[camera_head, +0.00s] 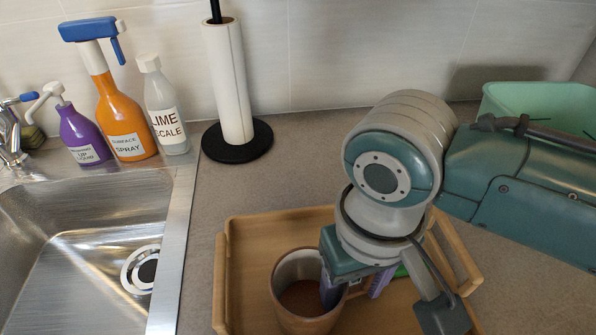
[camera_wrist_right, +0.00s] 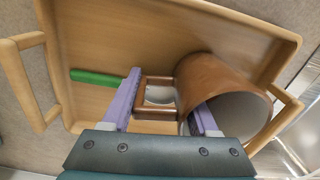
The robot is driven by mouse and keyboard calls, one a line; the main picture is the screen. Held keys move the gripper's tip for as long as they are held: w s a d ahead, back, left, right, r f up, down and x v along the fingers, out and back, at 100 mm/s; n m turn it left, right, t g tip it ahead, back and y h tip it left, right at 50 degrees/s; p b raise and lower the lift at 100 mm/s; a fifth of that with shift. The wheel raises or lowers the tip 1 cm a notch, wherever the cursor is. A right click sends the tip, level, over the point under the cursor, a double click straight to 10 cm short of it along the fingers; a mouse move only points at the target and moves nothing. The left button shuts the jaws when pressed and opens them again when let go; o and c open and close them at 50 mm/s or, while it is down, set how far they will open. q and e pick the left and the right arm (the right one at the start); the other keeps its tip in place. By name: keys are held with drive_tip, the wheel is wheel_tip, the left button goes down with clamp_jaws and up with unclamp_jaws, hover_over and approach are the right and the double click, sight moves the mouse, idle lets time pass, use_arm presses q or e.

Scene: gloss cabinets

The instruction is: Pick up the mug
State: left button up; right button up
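The brown mug (camera_head: 290,307) stands upright in the wooden tray (camera_head: 245,262), its open mouth facing up. In the wrist view the mug (camera_wrist_right: 205,75) is at the right, with its squarish handle (camera_wrist_right: 155,80) near the middle. My right gripper (camera_head: 357,290) is down at the mug's handle side. Its purple fingers (camera_wrist_right: 165,105) are apart, with the handle and the near mug wall between them. One finger reaches into the mug's mouth; the other is just outside the handle. I cannot tell whether either finger touches. My left gripper is in neither view.
A thin green item (camera_wrist_right: 95,77) lies in the tray. A sink (camera_head: 80,240) is at the left. Several bottles, including a lime-scale bottle (camera_head: 165,110), and a paper roll holder (camera_head: 235,140) stand at the back. A mint-green container (camera_head: 545,105) is at the back right.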

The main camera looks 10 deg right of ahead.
clamp_jaws()
idle(0.7)
